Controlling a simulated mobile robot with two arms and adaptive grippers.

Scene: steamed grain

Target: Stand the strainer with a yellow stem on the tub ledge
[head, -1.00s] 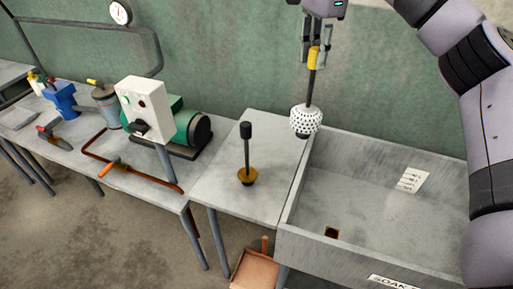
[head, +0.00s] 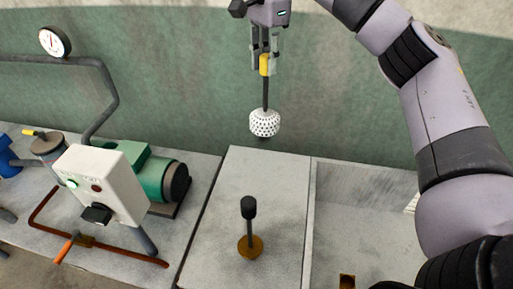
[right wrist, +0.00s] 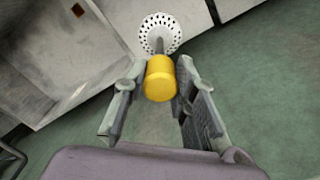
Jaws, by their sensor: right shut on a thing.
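The strainer (head: 265,122) is a white perforated bulb on a dark rod with a yellow stem top (head: 264,66). It hangs upright in the head view, above the back of the ledge. My right gripper (head: 265,56) is shut on the yellow top. In the right wrist view the yellow top (right wrist: 160,80) sits between the fingers, with the white bulb (right wrist: 160,33) beyond it. The grey tub ledge (head: 285,190) lies left of the tub (head: 345,215). Another piece with a black top and dark rod (head: 249,215) stands on the ledge on a brown-orange base. My left gripper is not in view.
A green motor with a white control box (head: 100,185) stands on the bench at left. A copper pipe (head: 110,250) lies in front of it. The ledge is clear behind and right of the black-topped piece. A green wall (head: 200,110) is behind.

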